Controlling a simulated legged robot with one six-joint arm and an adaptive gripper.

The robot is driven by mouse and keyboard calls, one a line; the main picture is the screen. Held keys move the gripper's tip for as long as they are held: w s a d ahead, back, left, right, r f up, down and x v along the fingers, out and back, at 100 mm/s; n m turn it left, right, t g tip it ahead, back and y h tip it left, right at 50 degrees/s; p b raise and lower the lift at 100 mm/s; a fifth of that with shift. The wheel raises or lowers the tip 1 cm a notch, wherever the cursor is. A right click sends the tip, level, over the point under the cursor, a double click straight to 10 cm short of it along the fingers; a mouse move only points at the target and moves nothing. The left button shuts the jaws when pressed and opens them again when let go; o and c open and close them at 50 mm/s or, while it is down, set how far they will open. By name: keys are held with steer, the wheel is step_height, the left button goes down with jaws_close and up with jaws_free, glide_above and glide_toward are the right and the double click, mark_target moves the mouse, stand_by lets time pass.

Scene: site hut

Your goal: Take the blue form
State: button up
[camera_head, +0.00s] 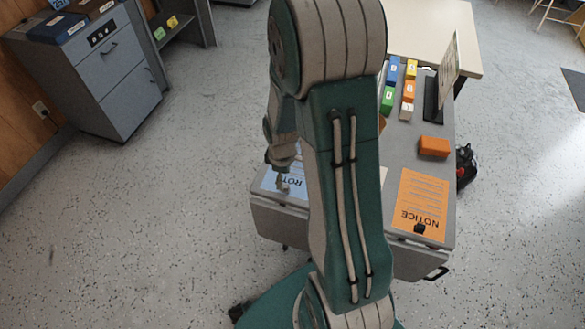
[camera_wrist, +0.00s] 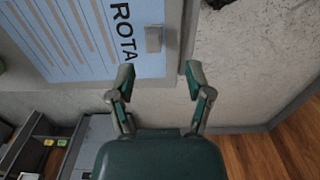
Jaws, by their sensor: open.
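The blue form (camera_head: 268,181) lies flat at the left front of the grey desk top, partly hidden by my arm. In the wrist view the form (camera_wrist: 75,45) shows printed lines and the word ROTA. A small grey block or clip (camera_wrist: 153,38) sits at its edge. My gripper (camera_wrist: 159,74) is open and empty. In the wrist view its fingertips appear just off the form's edge, on either side of the clip's line. In the head view my gripper (camera_head: 284,160) is over the form; the height of the gap is unclear.
An orange NOTICE sheet (camera_head: 423,198) with a black clip (camera_head: 419,228) lies at the desk's right front. An orange block (camera_head: 433,146), coloured numbered blocks (camera_head: 409,90) and an upright panel (camera_head: 448,70) stand behind. A grey cabinet (camera_head: 100,75) is at left; the floor between is clear.

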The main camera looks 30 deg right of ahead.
mark_target(285, 185)
steer(key=shift+w+d+f, duration=0.15)
steer(key=shift+f, duration=1.4)
steer(key=shift+w+d+f, duration=0.1)
steer(key=shift+d+f, duration=0.05)
steer(key=shift+f, duration=1.35)
jaws_close()
